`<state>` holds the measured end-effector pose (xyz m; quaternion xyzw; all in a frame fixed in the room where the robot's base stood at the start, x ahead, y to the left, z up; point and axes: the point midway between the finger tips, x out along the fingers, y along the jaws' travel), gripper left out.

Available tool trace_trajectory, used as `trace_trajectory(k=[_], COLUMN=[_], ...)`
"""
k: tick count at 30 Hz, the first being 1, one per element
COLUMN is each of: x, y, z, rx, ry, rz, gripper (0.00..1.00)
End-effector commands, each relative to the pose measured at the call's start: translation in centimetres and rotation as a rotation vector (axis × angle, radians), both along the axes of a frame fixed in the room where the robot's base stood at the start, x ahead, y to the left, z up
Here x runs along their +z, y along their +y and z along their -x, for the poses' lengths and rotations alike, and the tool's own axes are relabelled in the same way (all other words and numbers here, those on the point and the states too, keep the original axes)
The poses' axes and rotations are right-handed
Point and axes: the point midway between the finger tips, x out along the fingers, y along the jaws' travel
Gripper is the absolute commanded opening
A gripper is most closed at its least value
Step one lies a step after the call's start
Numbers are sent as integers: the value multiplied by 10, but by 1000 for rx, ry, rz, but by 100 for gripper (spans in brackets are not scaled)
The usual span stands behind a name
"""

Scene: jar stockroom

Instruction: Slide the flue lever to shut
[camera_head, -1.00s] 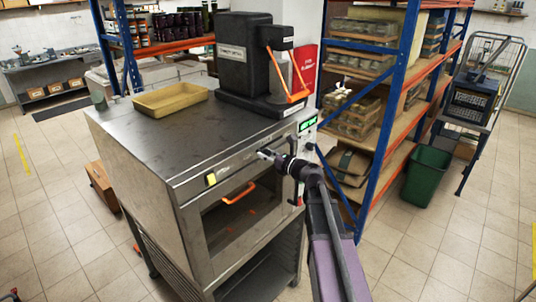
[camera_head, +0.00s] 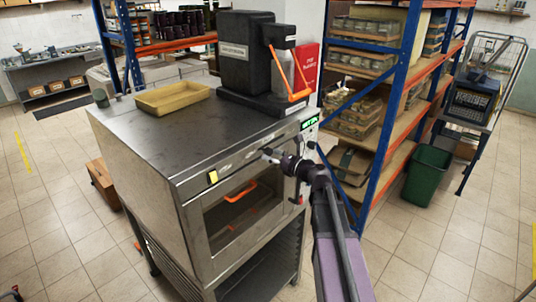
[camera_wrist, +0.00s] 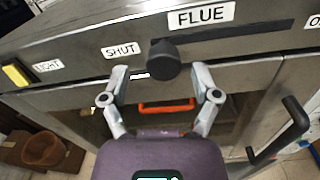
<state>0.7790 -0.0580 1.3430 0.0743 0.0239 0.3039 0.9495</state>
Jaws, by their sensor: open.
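The flue lever is a round black knob (camera_wrist: 165,60) in the wrist view. It sits at the left end of a dark slot (camera_wrist: 245,33) under the FLUE label (camera_wrist: 201,15), close to the SHUT label (camera_wrist: 121,51). My gripper (camera_wrist: 160,72) is open, with one finger on each side of the knob's lower part and a gap to both. Nothing is held. In the head view my gripper (camera_head: 270,156) is at the front panel of the steel oven (camera_head: 165,150); the knob cannot be made out there.
A black bar handle (camera_wrist: 282,130) juts out at right. A yellow switch (camera_wrist: 16,73) is at far left beside the LIGHT label. A blue shelf rack (camera_head: 385,120) stands right of the oven.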

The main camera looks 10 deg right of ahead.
Motion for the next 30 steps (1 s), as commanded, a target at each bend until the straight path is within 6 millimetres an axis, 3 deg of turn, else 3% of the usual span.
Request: trace_trajectory(k=[15,22,30], x=[0,0,0], y=[-45,-56,-58], z=[63,78,81], rx=[-1,1,2], ry=[1,0,1], rz=[-1,-1,0], gripper=[79,79,79])
